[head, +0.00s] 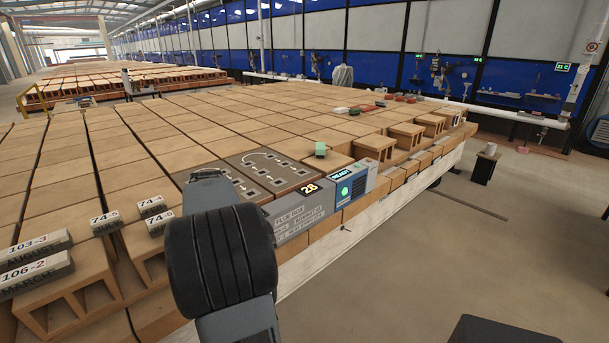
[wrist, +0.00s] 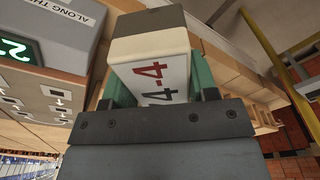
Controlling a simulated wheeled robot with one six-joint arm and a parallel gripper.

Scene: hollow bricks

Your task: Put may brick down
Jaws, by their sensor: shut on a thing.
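My gripper (wrist: 158,82) shows in the wrist view with green fingers on both sides of a pale brick (wrist: 150,50). It is shut on this brick.
Grey labelled bricks, "103-3 AUGUST" (head: 35,248), "106-2 MARCH" (head: 38,275) and small "74" ones (head: 152,206), lie on hollow tan bricks. A brown panel (head: 265,172) and a grey box with a lit "28" (head: 300,212) stand beside my arm. A small green piece (head: 320,149) lies beyond.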

